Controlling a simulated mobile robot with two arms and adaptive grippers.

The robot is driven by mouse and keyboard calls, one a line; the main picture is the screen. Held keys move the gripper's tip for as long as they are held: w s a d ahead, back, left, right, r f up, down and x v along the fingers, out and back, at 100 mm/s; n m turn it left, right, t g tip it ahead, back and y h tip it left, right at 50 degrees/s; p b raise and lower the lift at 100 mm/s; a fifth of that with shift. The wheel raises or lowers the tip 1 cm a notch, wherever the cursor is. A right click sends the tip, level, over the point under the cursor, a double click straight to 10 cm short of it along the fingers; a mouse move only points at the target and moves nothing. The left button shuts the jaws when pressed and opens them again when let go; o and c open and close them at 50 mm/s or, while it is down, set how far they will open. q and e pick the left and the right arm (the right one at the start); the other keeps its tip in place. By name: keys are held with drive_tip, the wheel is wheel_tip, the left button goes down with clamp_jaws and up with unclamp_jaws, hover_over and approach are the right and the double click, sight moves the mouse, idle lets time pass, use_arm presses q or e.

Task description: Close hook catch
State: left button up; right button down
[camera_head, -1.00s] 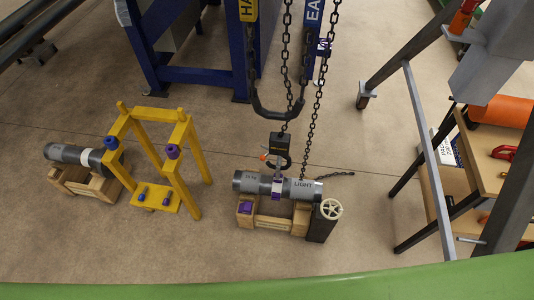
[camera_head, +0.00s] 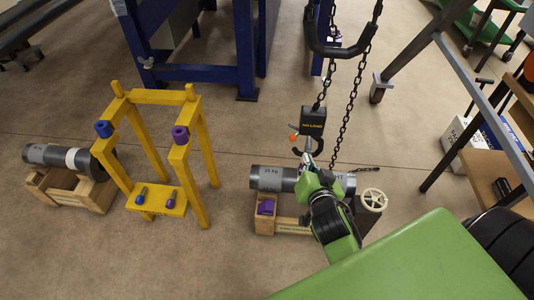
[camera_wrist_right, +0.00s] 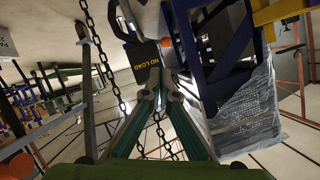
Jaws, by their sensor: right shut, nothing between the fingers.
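The black hook block (camera_head: 313,119), marked NO LOAD, hangs on chains above a grey pipe (camera_head: 268,178) in the head view. Its hook (camera_head: 299,151) hangs below, with an orange tip (camera_head: 293,137) at its left; my gripper partly hides it. My right gripper (camera_head: 308,158) is shut and empty, pointing up at the hook. In the right wrist view, my fingertips (camera_wrist_right: 155,73) meet in front of the block (camera_wrist_right: 141,55), and the orange part (camera_wrist_right: 166,42) is just right of it. I cannot tell whether the fingers touch the hook or how the catch sits. My left gripper is out of view.
The pipe rests on a wooden stand (camera_head: 266,226) with a white handwheel (camera_head: 373,200) at its right. A yellow frame (camera_head: 152,98) and another pipe (camera_head: 48,155) stand left. Chains (camera_head: 348,110) hang close to my gripper. A blue frame (camera_head: 245,50) stands behind.

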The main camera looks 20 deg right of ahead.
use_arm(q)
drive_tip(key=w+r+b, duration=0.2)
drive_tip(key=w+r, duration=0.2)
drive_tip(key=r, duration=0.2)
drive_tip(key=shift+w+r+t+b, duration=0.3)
use_arm(e)
drive_tip(key=a+x, duration=0.1)
drive_tip(key=x, duration=1.1)
drive_tip(key=shift+w+r+m+t, duration=0.2)
drive_tip(key=shift+w+m+t, duration=0.1)
drive_tip(key=shift+w, duration=0.2)
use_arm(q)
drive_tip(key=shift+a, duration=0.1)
use_arm(e)
drive_tip(key=shift+w, duration=0.1)
